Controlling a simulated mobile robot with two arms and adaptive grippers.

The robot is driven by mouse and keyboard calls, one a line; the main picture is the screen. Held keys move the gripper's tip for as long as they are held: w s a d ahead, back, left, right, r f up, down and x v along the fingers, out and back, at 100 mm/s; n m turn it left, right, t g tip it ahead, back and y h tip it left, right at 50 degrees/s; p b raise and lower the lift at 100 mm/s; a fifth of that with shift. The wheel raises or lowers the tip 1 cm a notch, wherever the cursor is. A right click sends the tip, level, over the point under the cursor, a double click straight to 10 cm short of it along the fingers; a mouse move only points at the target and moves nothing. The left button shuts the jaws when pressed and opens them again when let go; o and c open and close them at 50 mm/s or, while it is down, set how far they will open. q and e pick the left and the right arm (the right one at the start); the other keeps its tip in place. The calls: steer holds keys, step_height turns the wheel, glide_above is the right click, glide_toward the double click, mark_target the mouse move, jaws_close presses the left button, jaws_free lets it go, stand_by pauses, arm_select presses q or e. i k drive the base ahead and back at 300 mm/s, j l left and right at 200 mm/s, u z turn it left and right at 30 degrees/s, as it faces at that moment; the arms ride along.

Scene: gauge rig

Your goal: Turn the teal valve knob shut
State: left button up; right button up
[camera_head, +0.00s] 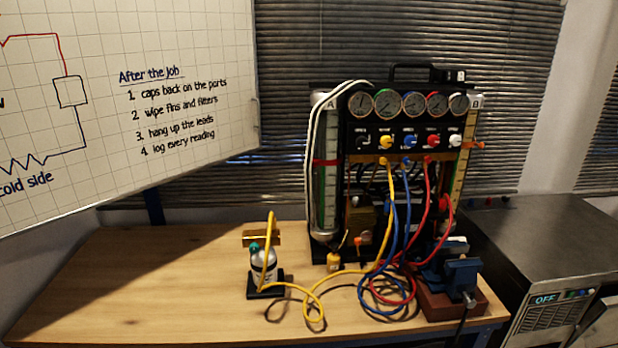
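The teal valve knob (254,247) sits at the top left of a small silver cylinder (263,264). The cylinder stands upright on a black base (265,290) on the wooden table. A yellow hose (270,226) loops up over the cylinder beside the knob and runs along the table to the gauge rig. A brass-coloured block (262,238) is just behind the knob. The knob is too small to tell how far it is turned. Neither of my grippers is in view.
The gauge rig (410,125) stands at the back with several dials and hanging hoses. A blue vice (461,275) on a red-brown block is at the table's right end. A grey metal unit (550,245) stands to the right. The table's left part (130,285) is clear.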

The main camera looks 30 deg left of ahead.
mark_target(254, 248)
steer(key=j+u, duration=0.1)
steer(key=u, duration=0.3)
steer(key=j+u, duration=0.15)
steer(key=u, duration=0.2)
steer(key=j+u, duration=0.1)
steer(key=u, duration=0.3)
